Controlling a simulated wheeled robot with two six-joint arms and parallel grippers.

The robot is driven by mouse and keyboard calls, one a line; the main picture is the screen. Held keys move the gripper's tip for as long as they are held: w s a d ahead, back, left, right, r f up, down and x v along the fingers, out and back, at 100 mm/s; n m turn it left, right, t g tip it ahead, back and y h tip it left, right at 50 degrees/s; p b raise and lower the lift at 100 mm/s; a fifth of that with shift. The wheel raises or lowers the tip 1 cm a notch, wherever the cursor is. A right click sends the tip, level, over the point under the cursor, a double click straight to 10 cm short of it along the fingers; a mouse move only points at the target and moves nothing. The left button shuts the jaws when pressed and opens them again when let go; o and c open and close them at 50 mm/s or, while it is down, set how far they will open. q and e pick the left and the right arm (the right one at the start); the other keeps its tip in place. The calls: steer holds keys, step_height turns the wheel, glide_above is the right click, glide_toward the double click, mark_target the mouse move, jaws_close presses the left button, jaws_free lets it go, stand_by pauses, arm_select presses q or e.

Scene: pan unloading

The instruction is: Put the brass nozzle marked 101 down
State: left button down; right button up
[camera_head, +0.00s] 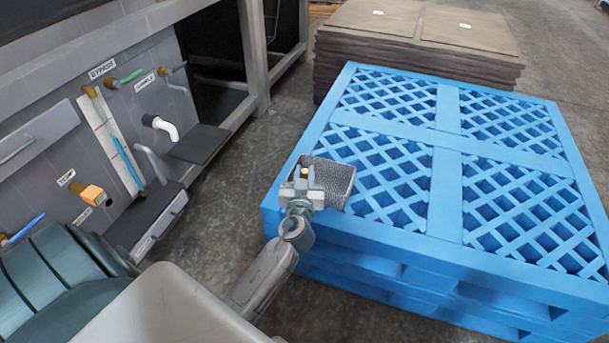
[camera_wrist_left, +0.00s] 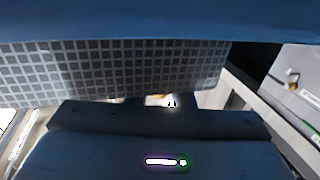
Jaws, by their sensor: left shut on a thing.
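My left gripper (camera_head: 303,186) is shut on a small brass piece (camera_head: 304,172), and only its top shows between the fingers. It is likely the nozzle, but no 101 marking can be read. The gripper is at the near left corner of the blue pallet stack, in front of a grey mesh tray (camera_head: 338,178). In the left wrist view the tray's grid wall (camera_wrist_left: 110,68) spans the picture above the dark gripper (camera_wrist_left: 165,115). I cannot tell whether the piece touches the tray. My right gripper is not in view.
The blue pallet stack (camera_head: 447,160) has a lattice top, bare beyond the tray. Brown stacked sheets (camera_head: 420,40) stand behind it. At left is a grey bench panel (camera_head: 140,110) with labelled fittings and a dark ledge (camera_head: 145,213). Bare floor (camera_head: 240,180) lies between.

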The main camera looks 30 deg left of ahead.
arm_select(q)
steer(key=c, duration=1.3)
jaws_free()
steer(key=shift+f, duration=0.1)
steer(key=shift+o, duration=0.2)
